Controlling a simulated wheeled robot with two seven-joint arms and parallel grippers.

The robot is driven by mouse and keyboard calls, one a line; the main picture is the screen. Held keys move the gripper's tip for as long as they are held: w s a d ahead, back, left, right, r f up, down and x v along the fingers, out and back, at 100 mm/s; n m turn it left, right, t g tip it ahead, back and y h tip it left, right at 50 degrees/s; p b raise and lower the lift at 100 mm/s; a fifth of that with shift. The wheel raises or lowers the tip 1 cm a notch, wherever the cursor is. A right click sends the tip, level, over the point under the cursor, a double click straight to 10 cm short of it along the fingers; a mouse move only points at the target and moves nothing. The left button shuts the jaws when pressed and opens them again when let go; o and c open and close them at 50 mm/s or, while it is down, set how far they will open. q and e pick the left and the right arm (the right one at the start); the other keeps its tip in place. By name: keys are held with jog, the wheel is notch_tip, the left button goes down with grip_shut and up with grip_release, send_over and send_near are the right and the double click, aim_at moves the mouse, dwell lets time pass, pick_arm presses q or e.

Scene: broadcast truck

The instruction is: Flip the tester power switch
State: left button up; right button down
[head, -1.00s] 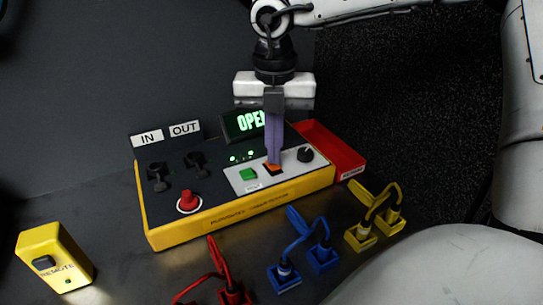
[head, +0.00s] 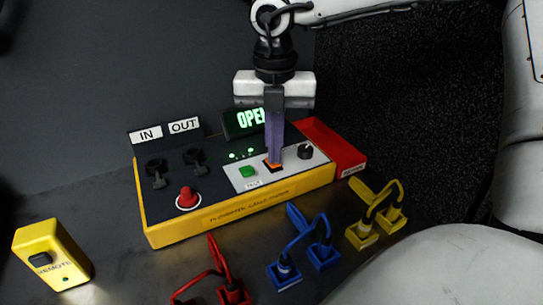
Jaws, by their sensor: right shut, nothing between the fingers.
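The tester (head: 240,212) is a yellow box with a dark top, in the middle of the head view. Its power switch (head: 267,168) is an orange rocker on a light grey panel, partly hidden by my fingers. My right gripper (head: 273,162) points down, shut and empty, with its purple fingertips at the switch; they seem to touch it. The display (head: 244,122) reads "OPE", the rest hidden behind the fingers. Green lights (head: 241,154) glow on the tester. My left gripper is not in view.
A green button (head: 248,172), a black knob (head: 305,152) and a red button (head: 188,198) are on the tester. Red (head: 232,291), blue (head: 285,274) and yellow (head: 362,235) cables lie in front. A yellow remote (head: 52,255) stands left.

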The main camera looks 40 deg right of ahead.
notch_tip(320, 180, up, 7)
jog(key=p, duration=0.3)
jog(key=shift+f, duration=0.2)
dwell(0.6)
